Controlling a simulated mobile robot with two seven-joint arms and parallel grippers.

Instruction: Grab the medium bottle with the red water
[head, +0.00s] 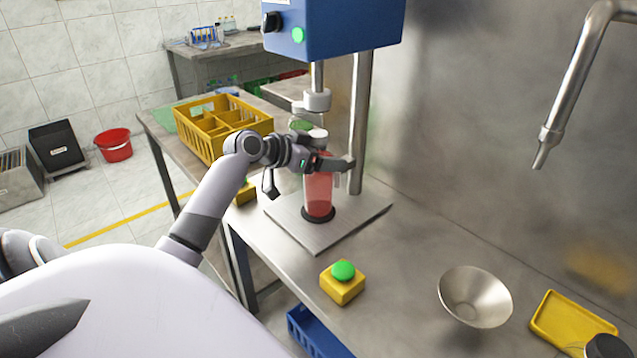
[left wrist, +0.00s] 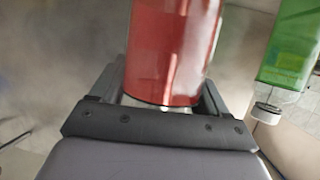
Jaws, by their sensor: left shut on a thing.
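The bottle with red water (head: 318,192) stands upright on the black round seat of the capping machine's metal base plate (head: 345,222), under the press head (head: 317,99). A pale cap shows at its top. My left gripper (head: 335,163) is shut on the bottle's upper part. In the left wrist view the red bottle (left wrist: 170,55) fills the space between the fingers. My right gripper is not in view.
A yellow crate (head: 222,150) with compartments stands behind my left arm. A green button on a yellow box (head: 342,281), a metal funnel (head: 475,297) and a yellow tray (head: 572,325) are in front. The machine's post (head: 360,120) rises close behind the bottle.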

